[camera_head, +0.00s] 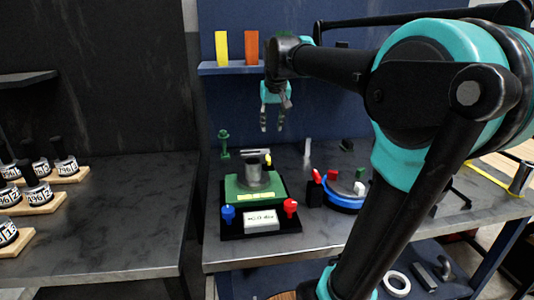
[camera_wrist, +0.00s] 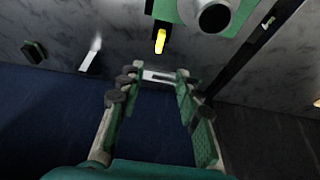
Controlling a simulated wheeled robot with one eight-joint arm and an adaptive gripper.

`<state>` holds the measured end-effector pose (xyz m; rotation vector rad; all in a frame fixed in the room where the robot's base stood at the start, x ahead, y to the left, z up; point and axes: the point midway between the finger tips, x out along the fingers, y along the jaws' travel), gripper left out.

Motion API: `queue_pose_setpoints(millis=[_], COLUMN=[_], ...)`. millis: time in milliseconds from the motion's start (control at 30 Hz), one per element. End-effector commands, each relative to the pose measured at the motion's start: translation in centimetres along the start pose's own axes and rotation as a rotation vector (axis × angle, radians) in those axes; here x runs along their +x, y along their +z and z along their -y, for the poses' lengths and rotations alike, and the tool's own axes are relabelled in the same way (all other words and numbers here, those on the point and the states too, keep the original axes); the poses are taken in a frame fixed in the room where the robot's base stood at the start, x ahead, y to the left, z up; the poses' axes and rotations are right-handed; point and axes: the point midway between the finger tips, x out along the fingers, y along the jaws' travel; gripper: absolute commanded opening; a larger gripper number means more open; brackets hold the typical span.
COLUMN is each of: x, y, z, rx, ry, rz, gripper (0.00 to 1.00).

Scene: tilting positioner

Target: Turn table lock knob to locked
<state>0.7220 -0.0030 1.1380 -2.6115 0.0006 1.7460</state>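The tilting positioner stands on the bench with a green table (camera_head: 240,188) on a black base and a grey cylinder (camera_head: 253,170) on top. A blue knob (camera_head: 228,213) is at its front left and a red knob (camera_head: 290,207) at its front right, beside a white label plate (camera_head: 262,221). A small yellow piece (camera_head: 267,158) shows at its back; in the wrist view the yellow piece (camera_wrist: 160,40) lies beyond my fingertips. I cannot tell which part is the table lock knob. My gripper (camera_head: 272,129) is open and empty, pointing down, above and behind the positioner.
A round blue-edged fixture (camera_head: 343,201) with red and white pieces stands right of the positioner. A green post (camera_head: 224,144) stands behind left. A shelf (camera_head: 231,68) with yellow and orange blocks is on the back wall. Numbered items on wooden boards fill the left bench.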

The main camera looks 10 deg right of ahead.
Motion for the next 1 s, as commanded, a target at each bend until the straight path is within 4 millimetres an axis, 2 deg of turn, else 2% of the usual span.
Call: queue_pose_setpoints(millis=[167,800,1000], x=[1.8,14.1,16.5], y=[-0.1,0.0,-0.1], z=[0.0,0.0,0.0], rx=[0.0,-0.001,-0.001], ry=[0.0,0.0,0.0], rz=[0.0,0.0,0.0], gripper=[0.34,0.34,0.34])
